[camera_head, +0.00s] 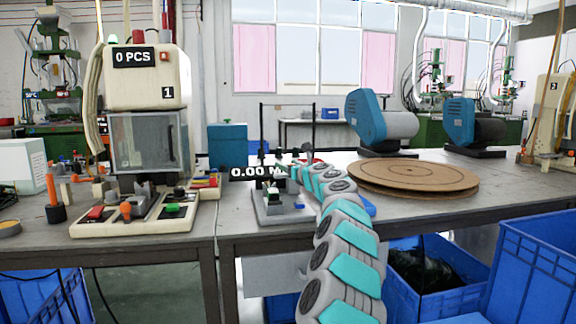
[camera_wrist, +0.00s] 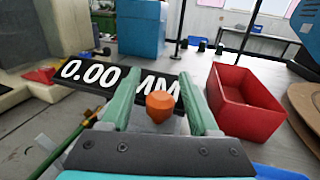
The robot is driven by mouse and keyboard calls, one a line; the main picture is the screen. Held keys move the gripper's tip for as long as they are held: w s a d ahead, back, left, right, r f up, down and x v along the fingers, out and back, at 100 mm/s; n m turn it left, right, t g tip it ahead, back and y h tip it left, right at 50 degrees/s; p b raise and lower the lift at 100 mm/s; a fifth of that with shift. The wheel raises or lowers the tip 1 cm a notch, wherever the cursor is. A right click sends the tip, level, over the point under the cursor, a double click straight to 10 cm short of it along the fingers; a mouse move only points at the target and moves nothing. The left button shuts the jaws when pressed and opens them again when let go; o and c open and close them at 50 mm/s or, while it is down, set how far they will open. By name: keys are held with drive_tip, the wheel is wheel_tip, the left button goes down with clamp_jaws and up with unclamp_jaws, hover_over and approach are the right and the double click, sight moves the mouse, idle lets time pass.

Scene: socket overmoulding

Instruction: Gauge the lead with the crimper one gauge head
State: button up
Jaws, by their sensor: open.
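Crimper one (camera_head: 147,75) stands at the left of the head view, with a "0 PCS" display and a "1" label. A gauge (camera_head: 270,212) stands on the bench right of it, with a black "0.00 MM" display (camera_head: 257,172). That display also shows in the wrist view (camera_wrist: 88,72). My gripper (camera_wrist: 160,78) is open, its two green fingers apart in front of the display. An orange knob-like piece (camera_wrist: 160,106) shows between the fingers; I cannot tell if they touch it. I cannot make out the lead for certain; a thin yellow-green strand (camera_wrist: 50,160) lies at lower left.
A red bin (camera_wrist: 243,105) is close to the right finger. A blue box (camera_head: 228,146) stands behind the gauge. Brown round discs (camera_head: 412,178) lie to the right on the bench, with blue machines (camera_head: 380,125) behind. Blue crates (camera_head: 540,262) stand below the bench.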

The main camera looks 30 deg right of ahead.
drive_tip(key=shift+c, duration=0.2)
clamp_jaws()
idle(0.4)
idle(1.0)
